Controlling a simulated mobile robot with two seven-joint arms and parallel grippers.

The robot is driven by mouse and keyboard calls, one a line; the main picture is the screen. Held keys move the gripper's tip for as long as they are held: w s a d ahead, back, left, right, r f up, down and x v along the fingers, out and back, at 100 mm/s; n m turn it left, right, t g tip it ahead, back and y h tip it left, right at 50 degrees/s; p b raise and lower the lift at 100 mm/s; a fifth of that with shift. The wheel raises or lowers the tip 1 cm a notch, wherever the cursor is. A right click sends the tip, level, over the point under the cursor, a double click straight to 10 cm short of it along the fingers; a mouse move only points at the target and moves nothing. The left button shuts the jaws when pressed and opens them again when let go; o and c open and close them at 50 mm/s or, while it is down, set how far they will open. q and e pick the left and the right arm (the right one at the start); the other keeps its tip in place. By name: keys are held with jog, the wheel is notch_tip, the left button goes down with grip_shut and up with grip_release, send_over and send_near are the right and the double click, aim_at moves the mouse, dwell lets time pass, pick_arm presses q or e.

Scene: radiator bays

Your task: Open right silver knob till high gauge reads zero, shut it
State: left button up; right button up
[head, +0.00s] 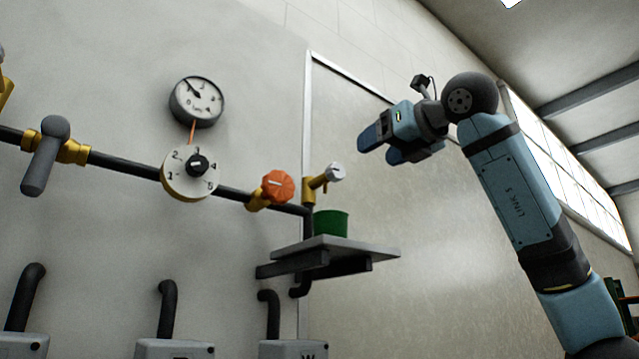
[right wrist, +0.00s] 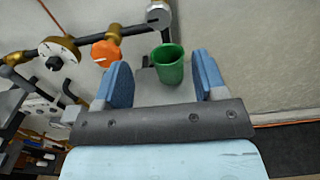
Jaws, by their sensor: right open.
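The right silver knob (head: 335,172) sits on a brass valve at the right end of the wall pipe. It also shows at the top of the right wrist view (right wrist: 158,14). The high gauge (head: 197,102) is a round white dial on the wall; its needle points to the upper left, and the exact reading is too small to tell. My right gripper (head: 383,147) is open and empty, up and to the right of the silver knob in the head view. In the right wrist view the knob shows beyond the open fingers (right wrist: 165,75). My left gripper is out of view.
A green cup (head: 331,222) stands on a grey shelf (head: 362,247) below the silver knob. An orange knob (head: 278,186), a numbered dial with a black knob (head: 191,172) and a grey lever (head: 45,157) line the pipe to the left. Open space surrounds my right gripper.

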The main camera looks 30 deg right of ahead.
aim_at(339, 170)
jog(key=w, duration=0.4)
jog(key=w+p, duration=0.1)
jog(key=w, duration=0.2)
jog(key=w+a+p, duration=0.1)
jog(key=w, duration=0.3)
jog(key=shift+w+r, duration=0.15)
jog(key=shift+w, duration=0.65)
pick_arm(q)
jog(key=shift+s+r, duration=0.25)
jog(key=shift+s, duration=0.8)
pick_arm(e)
jog(key=shift+s, duration=0.1)
jog(key=shift+c, duration=0.3)
jog(key=c, duration=0.9)
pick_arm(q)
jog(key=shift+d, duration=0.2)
pick_arm(e)
jog(key=shift+o, duration=0.2)
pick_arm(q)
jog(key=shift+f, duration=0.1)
